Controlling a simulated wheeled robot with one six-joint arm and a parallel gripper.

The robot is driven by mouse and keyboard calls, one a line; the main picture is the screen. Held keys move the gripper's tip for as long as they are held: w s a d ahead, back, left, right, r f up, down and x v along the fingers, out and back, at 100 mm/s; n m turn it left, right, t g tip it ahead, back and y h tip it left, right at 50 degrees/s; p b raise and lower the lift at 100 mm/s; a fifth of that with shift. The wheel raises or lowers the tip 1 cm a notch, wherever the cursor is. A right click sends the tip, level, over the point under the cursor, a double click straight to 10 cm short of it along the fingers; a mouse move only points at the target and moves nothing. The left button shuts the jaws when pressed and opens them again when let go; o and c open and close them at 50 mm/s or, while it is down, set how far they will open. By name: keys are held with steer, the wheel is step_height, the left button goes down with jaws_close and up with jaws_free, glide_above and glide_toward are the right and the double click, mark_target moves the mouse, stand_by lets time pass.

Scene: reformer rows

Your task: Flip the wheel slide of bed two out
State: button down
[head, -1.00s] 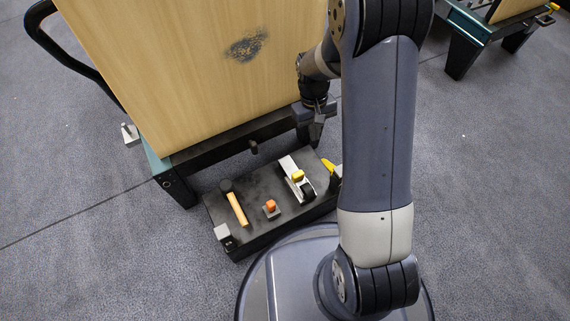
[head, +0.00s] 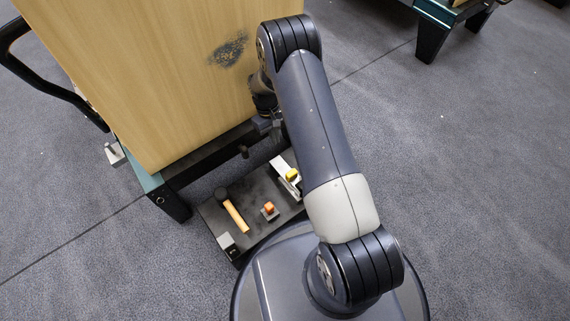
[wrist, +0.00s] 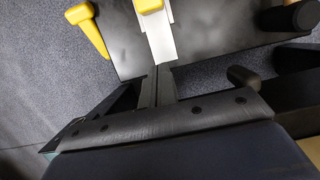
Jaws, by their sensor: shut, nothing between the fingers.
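The wheel slide (head: 281,165) is a silver plate with a yellow knob (head: 292,175), lying on a black platform (head: 256,193) at the near end of the bed. My arm hides its right side and wheel in the head view. In the wrist view the silver plate (wrist: 158,35) and the yellow knob (wrist: 148,5) lie beyond my fingertips. My gripper (head: 263,124) is shut and empty beside the bed's end frame. Its closed fingers (wrist: 157,72) point toward the plate's end in the wrist view; contact cannot be told.
An orange-handled lever (head: 235,214), an orange knob (head: 268,208) and a silver block (head: 227,242) are on the platform's left half. A dark peg (head: 244,152) juts from the frame. Open carpet lies right.

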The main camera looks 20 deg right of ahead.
mark_target(300, 182)
steer(key=b+x, duration=0.4)
steer(key=x, duration=0.7)
steer(key=s, duration=0.1)
steer(key=s+d+r, duration=0.1)
steer(key=shift+s, duration=0.25)
steer(key=shift+s+d, duration=0.25)
steer(key=shift+s, duration=0.2)
steer(key=shift+s+d, duration=0.15)
steer(key=shift+s, duration=0.2)
steer(key=s+d, duration=0.1)
steer(key=s, duration=0.3)
steer(key=s+d, duration=0.1)
steer(key=s, duration=0.1)
steer(key=shift+s+d, duration=0.25)
steer(key=shift+d, duration=0.05)
steer(key=shift+r, duration=0.15)
